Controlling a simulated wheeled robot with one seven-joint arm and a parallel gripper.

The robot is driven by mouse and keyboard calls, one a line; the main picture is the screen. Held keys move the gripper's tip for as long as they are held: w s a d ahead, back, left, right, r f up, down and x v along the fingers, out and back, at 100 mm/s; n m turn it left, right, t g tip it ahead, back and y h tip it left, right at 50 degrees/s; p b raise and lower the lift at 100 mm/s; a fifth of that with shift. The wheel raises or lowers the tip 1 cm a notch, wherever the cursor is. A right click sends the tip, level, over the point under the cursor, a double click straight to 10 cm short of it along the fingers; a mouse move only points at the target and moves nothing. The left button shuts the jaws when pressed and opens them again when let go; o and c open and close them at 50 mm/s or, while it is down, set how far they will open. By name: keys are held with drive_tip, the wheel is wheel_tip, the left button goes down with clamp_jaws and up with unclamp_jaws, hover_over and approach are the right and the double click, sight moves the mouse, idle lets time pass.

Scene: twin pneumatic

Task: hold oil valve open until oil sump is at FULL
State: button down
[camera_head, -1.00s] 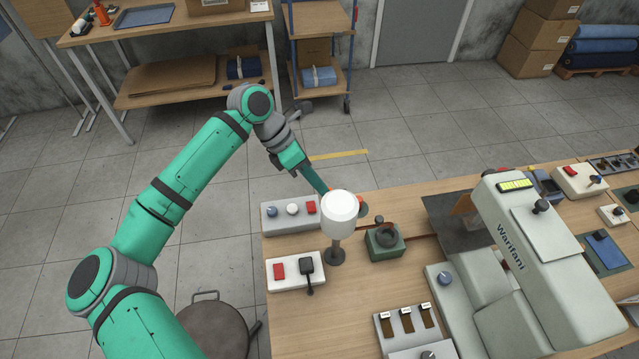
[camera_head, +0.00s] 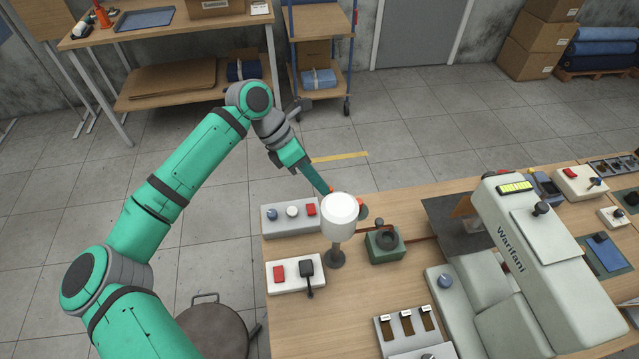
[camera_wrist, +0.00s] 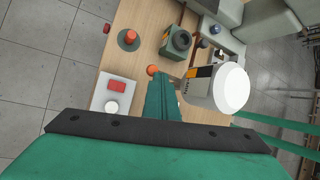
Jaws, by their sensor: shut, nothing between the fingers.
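My gripper (camera_head: 326,190) is shut and empty, pointing down at the far left part of the bench, just behind a white cylinder (camera_head: 340,212) on a dark stand. In the wrist view the finger tips (camera_wrist: 163,76) are beside a small orange knob (camera_wrist: 152,70); I cannot tell whether they touch it. No part is readably marked as oil valve or sump, and no FULL mark is legible.
A grey box with buttons (camera_head: 275,220) lies left of the cylinder, and a white switch box (camera_head: 283,272) in front. An orange button on a dark disc (camera_wrist: 129,40) is near the bench edge. The large Warifani machine (camera_head: 505,235) takes up the right side.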

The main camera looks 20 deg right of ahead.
drive_tip(key=a+r, duration=0.8)
drive_tip(key=r, duration=0.3)
drive_tip(key=shift+w, duration=0.35)
drive_tip(key=shift+w+a+f, duration=0.1)
